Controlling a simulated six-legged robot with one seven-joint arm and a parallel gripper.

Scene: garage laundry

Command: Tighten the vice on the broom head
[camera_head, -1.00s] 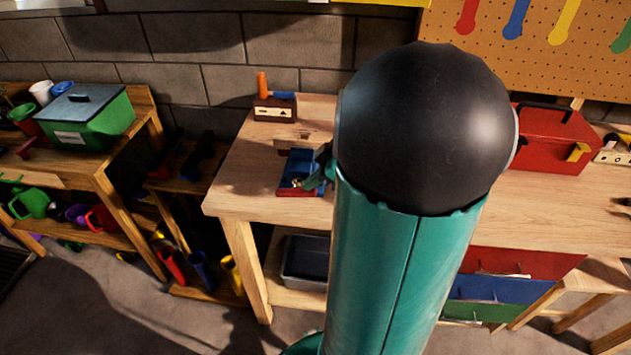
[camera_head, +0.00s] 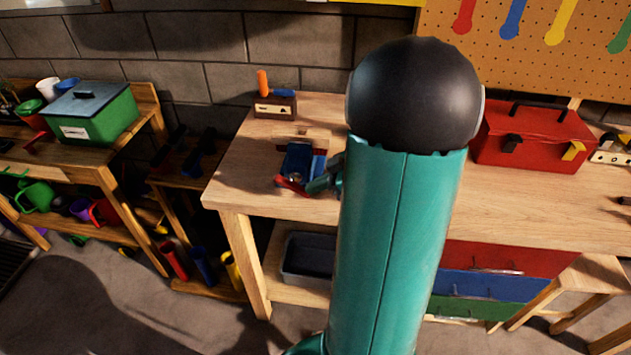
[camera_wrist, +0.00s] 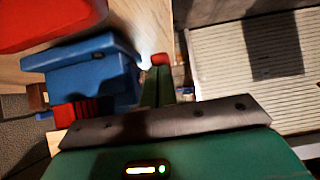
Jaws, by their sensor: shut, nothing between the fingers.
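The blue vice (camera_head: 298,160) stands near the front left of the workbench, with a round metal screw end facing forward. A red handle (camera_head: 291,186) slants across its front. A pale wooden block (camera_head: 300,137), apparently the broom head, lies at the vice's back. In the wrist view the vice shows as a blue body (camera_wrist: 85,65), with red bristle-like strips (camera_wrist: 75,112) beside it.
My arm covers the middle of the workbench (camera_head: 560,215). A red toolbox (camera_head: 530,135) stands to the right, and a wooden holder with an orange-handled tool (camera_head: 275,105) stands behind the vice. A shelf with a green box (camera_head: 95,112) is at left. Bare bench lies left of the vice.

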